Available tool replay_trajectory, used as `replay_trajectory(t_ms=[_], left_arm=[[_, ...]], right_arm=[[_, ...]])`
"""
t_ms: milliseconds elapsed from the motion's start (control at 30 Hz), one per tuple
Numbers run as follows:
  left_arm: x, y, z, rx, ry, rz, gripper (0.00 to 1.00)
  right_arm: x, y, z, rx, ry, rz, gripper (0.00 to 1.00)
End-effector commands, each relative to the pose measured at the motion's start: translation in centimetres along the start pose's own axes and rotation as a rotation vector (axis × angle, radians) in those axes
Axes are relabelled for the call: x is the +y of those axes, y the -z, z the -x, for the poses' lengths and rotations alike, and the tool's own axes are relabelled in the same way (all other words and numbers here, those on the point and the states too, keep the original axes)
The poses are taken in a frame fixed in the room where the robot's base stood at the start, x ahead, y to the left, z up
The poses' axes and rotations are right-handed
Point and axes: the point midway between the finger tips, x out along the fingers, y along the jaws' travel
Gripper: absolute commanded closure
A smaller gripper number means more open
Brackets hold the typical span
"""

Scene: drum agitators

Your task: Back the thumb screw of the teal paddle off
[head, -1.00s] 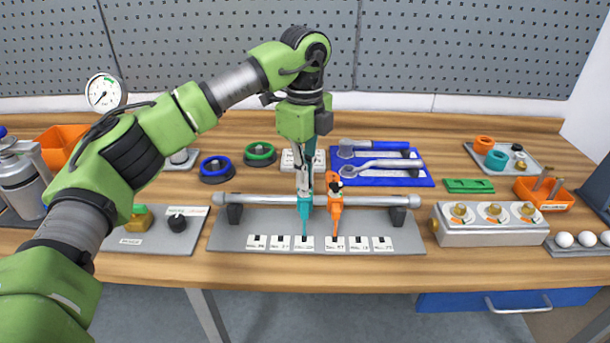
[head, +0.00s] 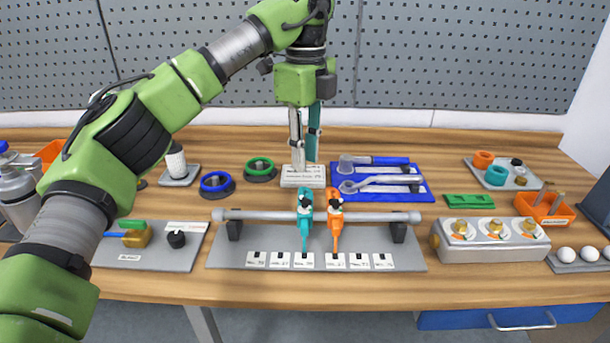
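The teal paddle (head: 305,222) hangs on a horizontal grey shaft (head: 265,215), with its tip pointing down over the labelled base plate (head: 225,252). A small dark thumb screw (head: 305,203) shows on its hub. An orange paddle (head: 335,225) sits just to its right, with its own dark screw. My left gripper (head: 304,168) is above and behind the teal paddle, clear of the screw. Its fingers point down, one pale and one teal, with a narrow gap between them, and nothing shows between them. My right gripper is not in view.
A blue tray with wrenches (head: 425,190) lies behind the shaft on the right. Blue (head: 217,185) and green (head: 260,169) rings stand behind on the left. A grey box with brass knobs (head: 490,254) stands right of the shaft. The bench front is clear.

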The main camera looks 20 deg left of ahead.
Motion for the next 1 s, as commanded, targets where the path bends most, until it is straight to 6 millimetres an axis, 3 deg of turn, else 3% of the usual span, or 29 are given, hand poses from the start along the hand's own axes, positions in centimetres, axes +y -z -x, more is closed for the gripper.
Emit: replay_trajectory(t_ms=[200,700,1000], left_arm=[[0.0,0.0,1.9,-0.002,0.000,0.001,0.79],[0.0,0.0,2.1,0.000,-0.001,0.001,0.79],[0.1,0.0,6.8,0.000,-0.001,0.001,0.79]], right_arm=[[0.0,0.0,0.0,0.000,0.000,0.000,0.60],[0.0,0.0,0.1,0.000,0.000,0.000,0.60],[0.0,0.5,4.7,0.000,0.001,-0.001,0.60]])
